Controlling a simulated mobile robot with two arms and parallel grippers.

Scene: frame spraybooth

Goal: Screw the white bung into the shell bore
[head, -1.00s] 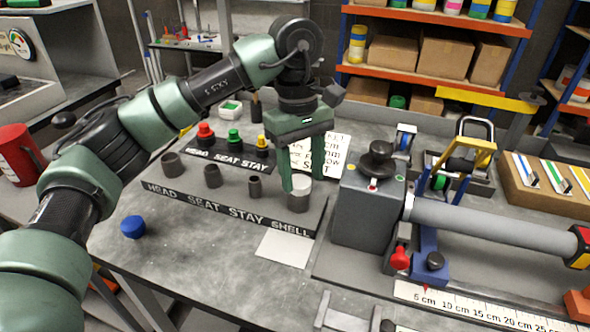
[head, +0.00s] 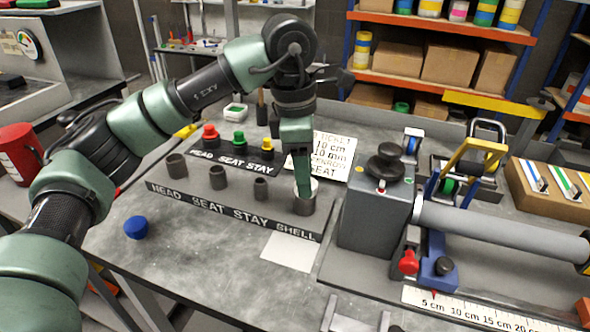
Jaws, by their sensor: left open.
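The white bung (head: 313,185) sits at the mouth of the shell bore (head: 304,206), the dark grey cup at the right end of the row above the word SHELL. How deep the bung sits and whether it is level are hard to tell. My left gripper (head: 303,188) points straight down over it, with its fingers lined up one behind the other in the head view. The near finger covers part of the bung, so contact cannot be seen. The jaws are open. My right gripper is out of view.
Empty cups (head: 218,177) stand left of the shell bore on the labelled block. Red, green and yellow caps (head: 239,141) stand on the strip behind. A blue cap (head: 136,227) lies at front left. A grey machine (head: 375,212) with a long tube stands close on the right.

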